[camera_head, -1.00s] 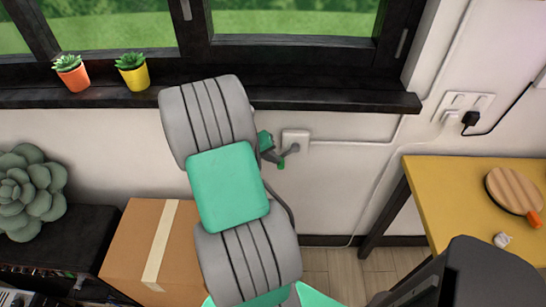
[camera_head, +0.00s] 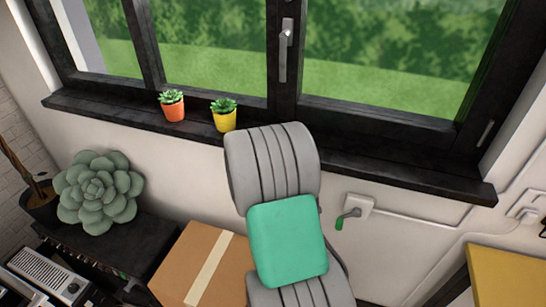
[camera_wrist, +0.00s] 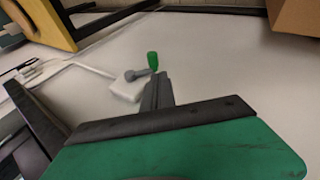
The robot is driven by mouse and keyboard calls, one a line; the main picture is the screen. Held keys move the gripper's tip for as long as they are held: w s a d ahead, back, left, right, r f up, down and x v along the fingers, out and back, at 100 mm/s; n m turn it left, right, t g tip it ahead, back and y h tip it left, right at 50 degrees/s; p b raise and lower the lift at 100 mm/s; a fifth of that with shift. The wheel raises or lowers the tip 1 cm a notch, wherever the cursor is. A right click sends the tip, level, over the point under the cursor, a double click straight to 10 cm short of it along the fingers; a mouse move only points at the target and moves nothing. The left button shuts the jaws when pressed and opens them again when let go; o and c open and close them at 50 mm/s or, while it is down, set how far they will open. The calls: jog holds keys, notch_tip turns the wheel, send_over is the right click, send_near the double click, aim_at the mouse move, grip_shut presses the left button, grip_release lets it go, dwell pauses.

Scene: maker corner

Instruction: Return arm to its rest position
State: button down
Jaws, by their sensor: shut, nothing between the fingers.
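My gripper (camera_wrist: 158,80) shows in the wrist view with its grey fingers together and nothing held. In the head view my grey and green arm reaches toward the wall under the window, and the gripper itself is hidden behind it. A white wall box (camera_head: 361,206) with a grey lever and green grip (camera_head: 339,224) is just right of the arm, the grip hanging low. In the wrist view the green grip (camera_wrist: 152,61) and box (camera_wrist: 126,90) lie beyond the fingertips. The fingers look apart from the lever, though the exact gap is unclear.
The dark window sill (camera_head: 420,186) runs close behind my arm, with an orange pot (camera_head: 173,112) and a yellow pot (camera_head: 223,121) on it. A cardboard box (camera_head: 185,262) stands left of the arm. A large succulent (camera_head: 98,187) is on a dark shelf; a yellow table (camera_head: 500,272) is at right.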

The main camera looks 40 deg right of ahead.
jog(key=s+a+f+n+y, duration=0.1)
jog(key=a+f+y, duration=0.15)
jog(key=a, duration=0.55)
jog(key=s+a+f+n+y, duration=0.1)
jog(key=a+f+y, duration=0.15)
jog(key=a, duration=0.45)
jog(key=w+a+r+n+t, duration=0.3)
jog(key=a+r+n, duration=0.1)
jog(key=a+r, duration=0.5)
jog(key=w+a+r+n+t+y, duration=0.1)
jog(key=w+a+r+n+t, duration=0.3)
jog(key=a+r, duration=0.5)
jog(key=shift+w+a+n, duration=0.3)
jog(key=shift+a, duration=0.95)
jog(key=c, duration=2.1)
grip_release()
jog(key=shift+c, duration=0.2)
